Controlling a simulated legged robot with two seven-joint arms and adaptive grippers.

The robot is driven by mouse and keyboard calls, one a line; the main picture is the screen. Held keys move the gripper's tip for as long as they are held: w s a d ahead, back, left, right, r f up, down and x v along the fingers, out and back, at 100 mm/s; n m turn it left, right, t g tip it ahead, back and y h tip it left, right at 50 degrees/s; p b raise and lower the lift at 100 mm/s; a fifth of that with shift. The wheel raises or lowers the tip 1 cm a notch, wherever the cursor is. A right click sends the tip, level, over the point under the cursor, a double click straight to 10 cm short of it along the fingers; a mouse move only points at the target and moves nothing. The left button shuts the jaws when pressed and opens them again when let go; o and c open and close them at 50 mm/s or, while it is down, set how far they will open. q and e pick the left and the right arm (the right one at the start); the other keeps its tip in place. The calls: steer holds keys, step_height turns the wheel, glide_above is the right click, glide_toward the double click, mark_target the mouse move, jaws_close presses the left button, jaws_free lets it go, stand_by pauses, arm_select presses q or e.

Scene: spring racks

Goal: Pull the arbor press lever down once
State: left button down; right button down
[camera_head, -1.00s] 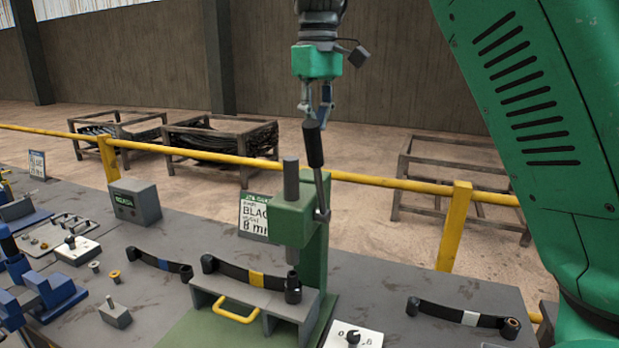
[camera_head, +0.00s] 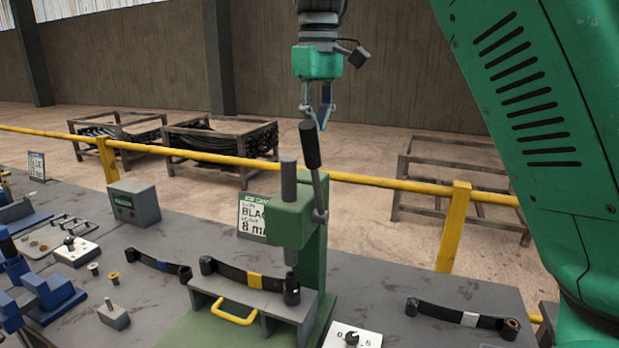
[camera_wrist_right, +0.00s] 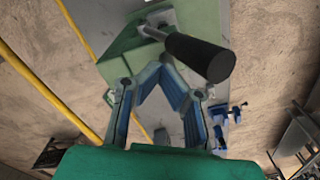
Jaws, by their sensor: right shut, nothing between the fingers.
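The green arbor press (camera_head: 312,262) stands on the bench with its grey ram (camera_head: 289,180) upright. Its lever (camera_head: 321,197) points up and ends in a black handle (camera_head: 311,147), slightly tilted. My right gripper (camera_head: 319,127) hangs fingers-down just above and beside the top of the handle; its fingertips come together with nothing between them. In the right wrist view the black handle (camera_wrist_right: 200,58) lies just beyond my shut fingertips (camera_wrist_right: 163,68); whether they touch it I cannot tell. A black spring bar (camera_head: 236,275) with a yellow band lies under the press. My left gripper is not in view.
A yellow railing (camera_head: 380,184) runs behind the bench. A grey box (camera_head: 135,204), a sign (camera_head: 253,218) and another spring bar (camera_head: 465,317) stand or lie around the press. Blue fixtures (camera_head: 50,290) are at the left. The bench right of the press is mostly clear.

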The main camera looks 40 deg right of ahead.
mark_target(306, 140)
steer(key=shift+s+a, duration=0.45)
steer(key=shift+a, duration=0.2)
steer(key=shift+s+a, duration=0.2)
steer(key=shift+a, duration=0.55)
steer(key=shift+s+a+f+b, duration=0.2)
steer(key=shift+a+f+b, duration=0.1)
steer(key=shift+f, duration=0.1)
steer(key=shift+s+a+f+b, duration=0.15)
steer(key=shift+s+f+b, duration=0.05)
steer(key=shift+f+b, duration=0.15)
steer(key=shift+s+a+f, duration=0.3)
steer(key=shift+a+f, duration=0.05)
steer(key=shift+s+a+f, duration=0.15)
steer(key=shift+a, duration=0.25)
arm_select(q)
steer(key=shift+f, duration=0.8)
arm_select(e)
steer(key=shift+a, duration=0.3)
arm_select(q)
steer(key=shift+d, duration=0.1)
